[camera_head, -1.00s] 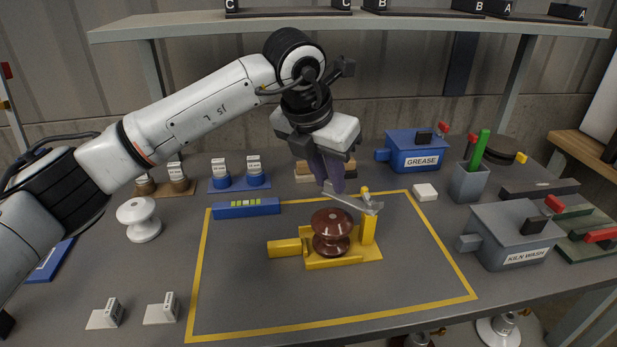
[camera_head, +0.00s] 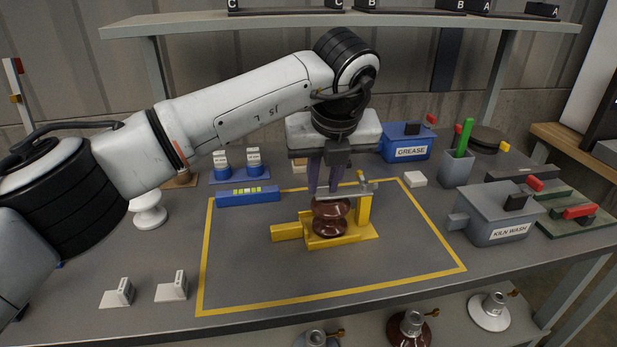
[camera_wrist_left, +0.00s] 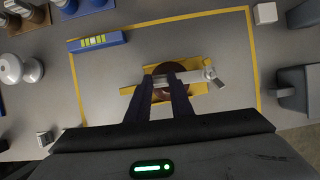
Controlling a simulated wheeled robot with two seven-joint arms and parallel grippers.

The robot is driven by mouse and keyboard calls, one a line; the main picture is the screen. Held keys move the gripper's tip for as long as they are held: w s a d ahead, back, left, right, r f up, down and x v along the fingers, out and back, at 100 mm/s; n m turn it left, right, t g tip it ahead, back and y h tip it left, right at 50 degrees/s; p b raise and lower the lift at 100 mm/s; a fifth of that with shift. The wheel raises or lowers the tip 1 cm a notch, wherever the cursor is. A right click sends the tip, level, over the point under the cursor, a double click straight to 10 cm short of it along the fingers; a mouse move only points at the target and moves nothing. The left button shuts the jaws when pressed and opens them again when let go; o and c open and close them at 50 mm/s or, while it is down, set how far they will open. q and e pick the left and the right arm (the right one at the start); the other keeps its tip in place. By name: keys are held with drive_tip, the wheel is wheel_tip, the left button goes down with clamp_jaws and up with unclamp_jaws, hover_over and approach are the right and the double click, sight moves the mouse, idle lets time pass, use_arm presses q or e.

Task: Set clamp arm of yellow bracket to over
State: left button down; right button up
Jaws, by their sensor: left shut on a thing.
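The yellow bracket (camera_head: 292,233) lies inside the yellow outline on the table, with a brown insulator (camera_head: 329,226) standing in it. Its grey clamp arm (camera_head: 352,191) runs from the bracket's right upright (camera_head: 363,209) across the top of the insulator and looks roughly level. My left gripper (camera_head: 324,192) points down above the insulator, its purple fingers shut on the free end of the clamp arm. In the left wrist view the clamp arm (camera_wrist_left: 188,77) reaches between the fingertips (camera_wrist_left: 165,78). The exact contact between arm and insulator is hidden. My right gripper is not in view.
A blue block (camera_head: 248,196) lies at the outline's back left. A white block (camera_head: 415,179), a grey KILN WASH box (camera_head: 497,208), a blue GREASE box (camera_head: 404,145) and a cup (camera_head: 456,170) stand right and behind. White insulator (camera_head: 149,211) stands left. The mat's front is clear.

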use_arm(q)
drive_tip(key=shift+s+n, duration=0.15)
drive_tip(key=shift+n, duration=0.15)
drive_tip(key=c, duration=1.6)
unclamp_jaws()
drive_tip(key=shift+o, duration=0.2)
drive_tip(key=v, duration=1)
drive_tip(key=shift+r, duration=0.2)
drive_tip(key=shift+d, duration=0.15)
